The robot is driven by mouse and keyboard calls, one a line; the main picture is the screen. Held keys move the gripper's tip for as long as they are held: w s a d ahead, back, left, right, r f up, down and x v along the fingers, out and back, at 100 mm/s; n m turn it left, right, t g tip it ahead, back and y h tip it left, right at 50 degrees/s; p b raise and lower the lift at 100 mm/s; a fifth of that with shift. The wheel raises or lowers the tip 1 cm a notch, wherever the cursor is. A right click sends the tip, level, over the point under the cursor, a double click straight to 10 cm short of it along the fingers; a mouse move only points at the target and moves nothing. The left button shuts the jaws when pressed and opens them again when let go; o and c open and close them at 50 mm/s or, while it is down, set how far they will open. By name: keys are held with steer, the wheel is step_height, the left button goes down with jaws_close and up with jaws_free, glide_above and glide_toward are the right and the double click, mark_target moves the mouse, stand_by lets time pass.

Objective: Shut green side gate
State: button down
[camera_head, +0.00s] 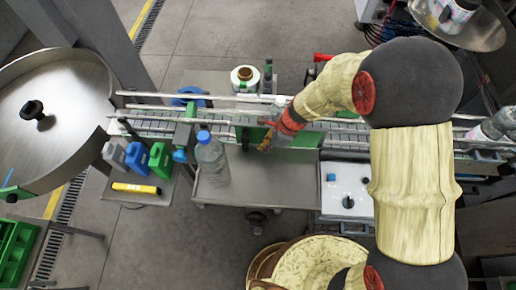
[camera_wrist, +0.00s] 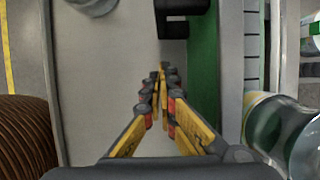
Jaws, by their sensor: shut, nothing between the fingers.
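The green side gate (camera_head: 305,140) shows as a green panel along the front side of the conveyor, partly hidden behind my arm and gripper. In the wrist view, a long green strip (camera_wrist: 204,75) runs from top to bottom beside the conveyor, just right of my fingers. A black block (camera_wrist: 173,18) sits ahead of the fingertips, against the strip's left side. My gripper (camera_head: 264,147) is shut and empty at the conveyor's front edge. Its fingertips (camera_wrist: 161,70) are over the grey metal surface. I cannot tell whether they touch the gate.
A clear bottle with a blue cap (camera_head: 211,160) stands on the metal table (camera_head: 262,182) left of my gripper. Another bottle (camera_wrist: 265,122) is close on the right in the wrist view. Several small jugs (camera_head: 137,157) and a yellow tool (camera_head: 136,188) are farther left. A rotary table (camera_head: 65,110) stands beyond.

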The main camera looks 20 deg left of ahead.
steer(key=v, duration=1)
steer(key=shift+d+b, duration=0.35)
steer(key=s+d+f+n+t+h+b, duration=0.1)
steer(key=s+d+n+b, duration=0.3)
steer(key=d+b, duration=0.4)
steer(key=s+d+f+n+t+h+b, duration=0.1)
steer(key=s+d+n+t+h+b, duration=0.1)
steer(key=s+d+n+b, duration=0.3)
steer(key=s+d+f+n+t+h+b, duration=0.1)
steer(key=s+d+n+b, duration=0.4)
steer(key=d+b, duration=0.7)
steer(key=f+n+t+b, duration=0.1)
steer(key=t+b, duration=0.1)
steer(key=b, duration=0.1)
steer(key=shift+d+n, duration=0.25)
steer(key=shift+n, duration=0.15)
steer(key=shift+s, duration=0.15)
